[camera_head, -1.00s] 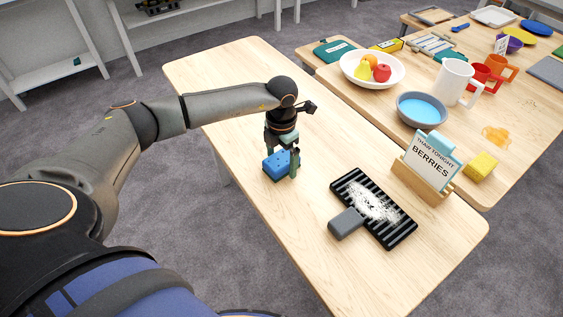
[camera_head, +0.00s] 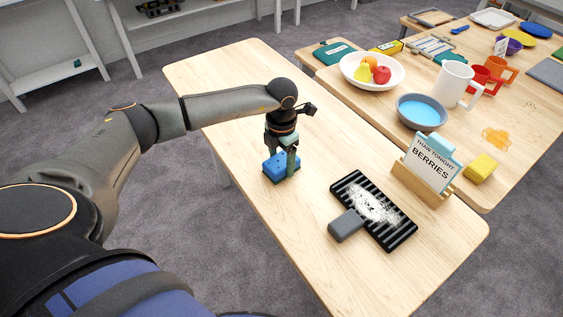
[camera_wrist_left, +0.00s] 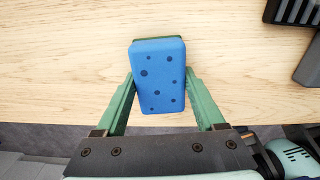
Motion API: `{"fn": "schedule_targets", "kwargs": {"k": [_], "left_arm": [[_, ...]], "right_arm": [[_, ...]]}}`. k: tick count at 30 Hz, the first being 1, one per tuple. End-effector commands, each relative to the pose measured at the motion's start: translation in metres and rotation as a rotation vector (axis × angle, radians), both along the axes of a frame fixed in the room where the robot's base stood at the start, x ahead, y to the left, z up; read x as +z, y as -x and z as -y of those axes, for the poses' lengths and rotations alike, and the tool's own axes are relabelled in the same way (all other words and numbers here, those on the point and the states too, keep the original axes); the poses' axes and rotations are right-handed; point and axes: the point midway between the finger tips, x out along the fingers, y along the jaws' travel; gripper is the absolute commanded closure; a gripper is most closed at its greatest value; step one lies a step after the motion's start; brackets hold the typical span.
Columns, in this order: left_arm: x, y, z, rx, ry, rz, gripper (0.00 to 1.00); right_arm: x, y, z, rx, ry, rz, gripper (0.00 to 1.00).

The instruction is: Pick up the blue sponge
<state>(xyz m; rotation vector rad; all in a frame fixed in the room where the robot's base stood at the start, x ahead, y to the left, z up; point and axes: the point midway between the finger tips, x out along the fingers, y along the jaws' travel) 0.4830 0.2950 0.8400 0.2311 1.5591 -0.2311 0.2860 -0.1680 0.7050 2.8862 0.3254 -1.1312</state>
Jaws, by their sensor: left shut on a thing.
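The blue sponge (camera_head: 281,168) has dark spots and sits near the left edge of the near wooden table. It also shows between the fingers in the left wrist view (camera_wrist_left: 158,76). My left gripper (camera_head: 284,158) points down over it from above and is shut on the sponge, with one green finger on each side (camera_wrist_left: 160,90). I cannot tell whether the sponge is still touching the table. My right gripper is not in view.
A black ribbed tray (camera_head: 402,234) with white powder and a grey block (camera_head: 346,225) lies to the right. A sign (camera_head: 431,159) in a wooden holder and a yellow sponge (camera_head: 481,168) stand beyond. The far-left table top is clear.

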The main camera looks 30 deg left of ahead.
Motion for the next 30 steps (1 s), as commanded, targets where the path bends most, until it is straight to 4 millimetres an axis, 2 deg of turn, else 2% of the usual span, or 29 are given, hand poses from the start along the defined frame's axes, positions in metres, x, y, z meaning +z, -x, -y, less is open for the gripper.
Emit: {"fn": "schedule_targets", "kwargs": {"k": [5, 10, 14, 19, 24, 30], "left_arm": [[0.009, -0.001, 0.0, 0.0, 0.001, 0.003, 0.81], [0.033, 0.0, 0.0, 0.0, 0.0, 0.005, 0.81], [0.054, 0.018, 0.004, -0.004, 0.0, 0.005, 0.81], [0.092, 0.05, 0.013, -0.004, -0.001, 0.006, 0.81], [0.106, 0.085, 0.022, -0.003, -0.001, 0.002, 0.81], [0.12, 0.116, 0.03, -0.003, -0.001, 0.003, 0.81]], "right_arm": [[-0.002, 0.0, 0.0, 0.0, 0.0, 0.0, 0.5], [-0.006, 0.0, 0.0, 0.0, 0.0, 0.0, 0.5], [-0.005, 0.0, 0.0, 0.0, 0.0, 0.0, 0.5], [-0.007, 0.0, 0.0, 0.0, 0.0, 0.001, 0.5], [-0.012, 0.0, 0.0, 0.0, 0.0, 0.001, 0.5], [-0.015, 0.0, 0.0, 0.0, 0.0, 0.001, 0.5]]}}
